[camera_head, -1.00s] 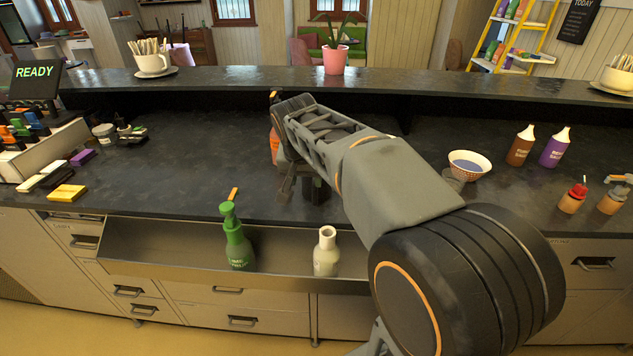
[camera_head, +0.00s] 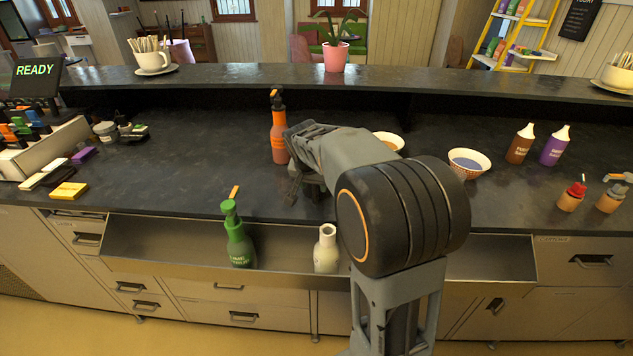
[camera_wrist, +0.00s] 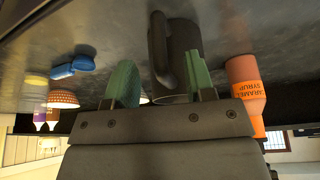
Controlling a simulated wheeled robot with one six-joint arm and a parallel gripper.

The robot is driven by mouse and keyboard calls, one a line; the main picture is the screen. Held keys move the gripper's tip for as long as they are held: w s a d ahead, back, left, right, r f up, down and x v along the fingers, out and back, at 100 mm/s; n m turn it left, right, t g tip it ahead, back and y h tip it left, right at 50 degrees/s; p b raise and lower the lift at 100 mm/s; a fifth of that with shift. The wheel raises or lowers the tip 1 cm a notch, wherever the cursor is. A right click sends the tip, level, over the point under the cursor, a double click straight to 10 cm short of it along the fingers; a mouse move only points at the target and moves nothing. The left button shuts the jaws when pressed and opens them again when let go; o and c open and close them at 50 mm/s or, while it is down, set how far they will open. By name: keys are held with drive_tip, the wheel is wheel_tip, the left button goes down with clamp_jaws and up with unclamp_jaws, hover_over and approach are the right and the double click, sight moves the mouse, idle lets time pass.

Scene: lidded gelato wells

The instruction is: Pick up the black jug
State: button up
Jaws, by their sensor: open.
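The black jug (camera_wrist: 184,45) is a dark cylinder with a loop handle, standing on the dark counter. In the wrist view it appears between and beyond the two green fingertips of my gripper (camera_wrist: 160,75), with its handle toward the left finger. The fingers are apart, and I see no clear contact with the jug. In the head view my gripper (camera_head: 297,190) is low over the counter near its front edge. My arm and gripper largely hide the jug there.
An orange caramel syrup bottle (camera_head: 279,137) stands close behind the gripper; it also shows in the wrist view (camera_wrist: 246,92). Two bowls, one patterned (camera_head: 468,164), stand to the right. A metal trough (camera_head: 180,245) along the front holds a green bottle (camera_head: 238,240) and a cream bottle (camera_head: 326,250).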

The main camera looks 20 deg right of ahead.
sight(315, 201)
drive_tip(key=shift+x, duration=1.75)
drive_tip(key=shift+c, duration=0.2)
clamp_jaws()
